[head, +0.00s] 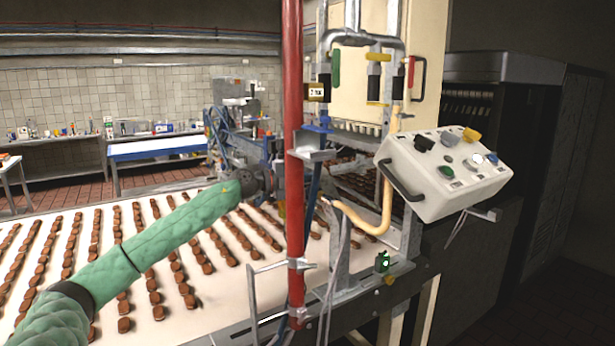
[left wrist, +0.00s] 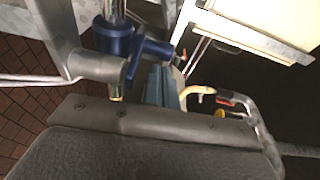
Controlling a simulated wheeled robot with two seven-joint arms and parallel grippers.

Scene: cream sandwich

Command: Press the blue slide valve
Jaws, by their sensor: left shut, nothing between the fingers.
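My left arm reaches in from the left in the head view, and my left gripper (head: 268,181) is at its end, beside the red pole. Its fingertips are mostly hidden there; it is shut and holds nothing. A blue fitting (head: 318,129) sits near the pole above a grey bracket, with a blue bar (head: 313,180) running down behind the pole. I cannot tell which part is the slide valve. The left wrist view shows a dark blue fitting (left wrist: 114,36) on a metal pipe. I cannot tell whether the gripper touches any blue part. My right gripper is not in view.
The red pole (head: 293,120) stands upright beside the gripper. A conveyor (head: 230,310) carries rows of brown cookies below the arm. A white control box (head: 430,180) with coloured knobs stands right. Coloured handles, green (head: 335,67) and red (head: 411,72) among them, hang above.

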